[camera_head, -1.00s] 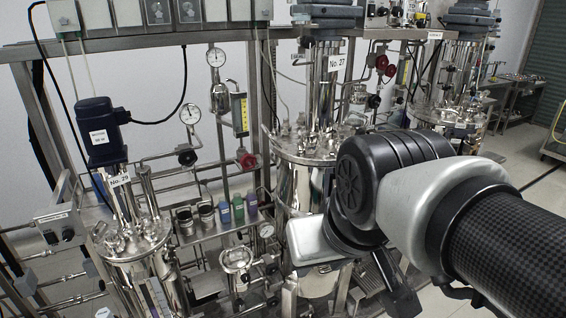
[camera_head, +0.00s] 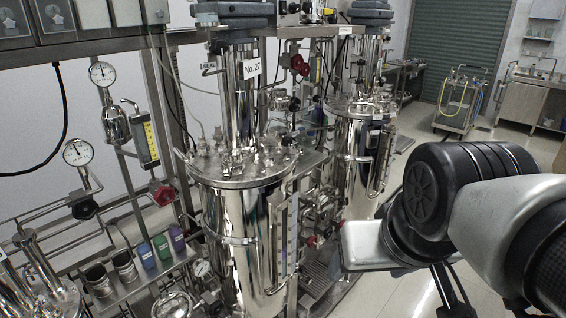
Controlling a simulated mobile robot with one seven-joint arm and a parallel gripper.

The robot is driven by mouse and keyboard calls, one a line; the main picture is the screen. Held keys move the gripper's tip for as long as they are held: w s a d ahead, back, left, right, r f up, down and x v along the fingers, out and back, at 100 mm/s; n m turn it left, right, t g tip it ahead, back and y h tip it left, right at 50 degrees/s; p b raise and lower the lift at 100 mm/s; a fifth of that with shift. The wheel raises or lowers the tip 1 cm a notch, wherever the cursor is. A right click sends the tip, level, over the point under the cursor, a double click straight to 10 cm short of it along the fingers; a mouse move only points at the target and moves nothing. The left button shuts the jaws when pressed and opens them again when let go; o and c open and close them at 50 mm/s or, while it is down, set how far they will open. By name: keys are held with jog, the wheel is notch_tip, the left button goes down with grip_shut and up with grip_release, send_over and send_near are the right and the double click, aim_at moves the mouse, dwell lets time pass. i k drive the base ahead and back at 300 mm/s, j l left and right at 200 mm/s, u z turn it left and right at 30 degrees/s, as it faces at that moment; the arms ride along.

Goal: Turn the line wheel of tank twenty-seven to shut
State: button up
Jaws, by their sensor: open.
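Tank twenty-seven (camera_head: 222,225) is a tall shiny steel vessel left of centre, with a "No. 27" label (camera_head: 251,69) on its upper column. A red handwheel (camera_head: 162,193) sits on the pipework left of the tank, below a yellow-scaled flow meter. Another red handwheel (camera_head: 299,64) is on the piping behind and right of the column. Small red parts (camera_head: 312,241) show low at the tank's right side. I cannot tell which wheel is the tank's line wheel, nor its setting. My gripper (camera_head: 448,290) is at lower right, open, away from the tank and wheels; its tips are partly cut off.
Two round gauges (camera_head: 77,152) and a black knob (camera_head: 84,205) are on the left pipework. Coloured bottles (camera_head: 162,248) stand on a low shelf. A second tank (camera_head: 358,150) stands behind to the right. Open floor (camera_head: 400,295) lies at right; a trolley (camera_head: 457,105) stands further back.

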aim_at(312, 239)
jog(key=i+l, duration=0.2)
jog(key=i, duration=0.3)
jog(key=l+u, duration=0.5)
jog(key=l, duration=0.35)
jog(key=i+l, duration=0.1)
jog(key=i, duration=0.35)
